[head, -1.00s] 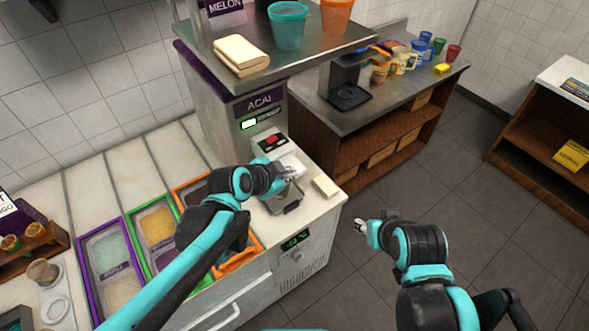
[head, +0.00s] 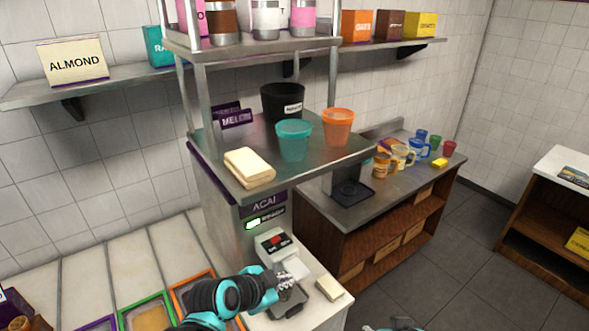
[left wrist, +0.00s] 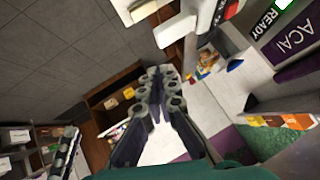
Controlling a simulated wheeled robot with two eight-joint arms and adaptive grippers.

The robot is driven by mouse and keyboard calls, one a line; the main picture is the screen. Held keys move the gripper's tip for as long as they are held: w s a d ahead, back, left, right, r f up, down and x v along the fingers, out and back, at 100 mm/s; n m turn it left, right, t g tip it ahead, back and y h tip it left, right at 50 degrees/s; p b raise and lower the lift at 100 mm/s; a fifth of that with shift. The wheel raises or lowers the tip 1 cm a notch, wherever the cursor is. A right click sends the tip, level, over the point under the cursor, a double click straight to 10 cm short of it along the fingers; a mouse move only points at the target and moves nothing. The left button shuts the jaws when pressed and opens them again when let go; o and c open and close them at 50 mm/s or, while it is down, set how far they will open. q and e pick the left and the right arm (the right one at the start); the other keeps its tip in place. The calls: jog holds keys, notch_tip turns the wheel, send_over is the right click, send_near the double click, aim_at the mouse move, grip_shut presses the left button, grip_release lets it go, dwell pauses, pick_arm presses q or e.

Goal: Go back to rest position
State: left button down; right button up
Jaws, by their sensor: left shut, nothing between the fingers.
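My left arm comes in at the bottom of the head view. Its gripper (head: 284,279) is over the counter in front of the acai machine (head: 222,215), just above a dark tray (head: 288,302). In the left wrist view the gripper's fingers (left wrist: 160,84) are together with nothing between them. Of my right arm, only a small teal and black part shows at the bottom edge of the head view; its gripper is out of the picture.
A cream block (head: 329,288) lies on the counter right of the left gripper. Above, a metal shelf holds a folded cloth (head: 249,167), a teal cup (head: 293,141) and an orange cup (head: 338,127). Topping bins (head: 147,314) are at lower left. Floor is open at right.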

pick_arm(q)
jog(key=s+a+f+n+y+b, duration=0.2)
jog(key=s+a+f+n+b, duration=0.3)
jog(key=a+f+n+b, duration=0.1)
jog(key=s+a+f+n+g+y+b, duration=0.1)
jog(key=s+a+f+n+y+b, duration=0.2)
jog(key=s+a+f+n+b, duration=0.3)
notch_tip(320, 180, down, 6)
jog(key=a+b, duration=0.2)
jog(key=b, duration=0.1)
jog(key=shift+r+n, duration=0.2)
jog(key=shift+n, duration=0.1)
jog(key=shift+s, duration=0.1)
jog(key=w+d+r+m+g+h+p, duration=0.1)
jog(key=w+d+r+m+h+p, duration=0.2)
jog(key=w+d+r+m+p, duration=0.2)
jog(key=w+d+r+m+g+h+p, duration=0.1)
jog(key=w+d+r+m+h+p, duration=0.2)
jog(key=w+r+p, duration=0.8)
notch_tip(320, 180, up, 6)
jog(key=d+m+p, duration=0.2)
jog(key=shift+d+m+h, duration=0.25)
jog(key=shift+m+h, duration=0.15)
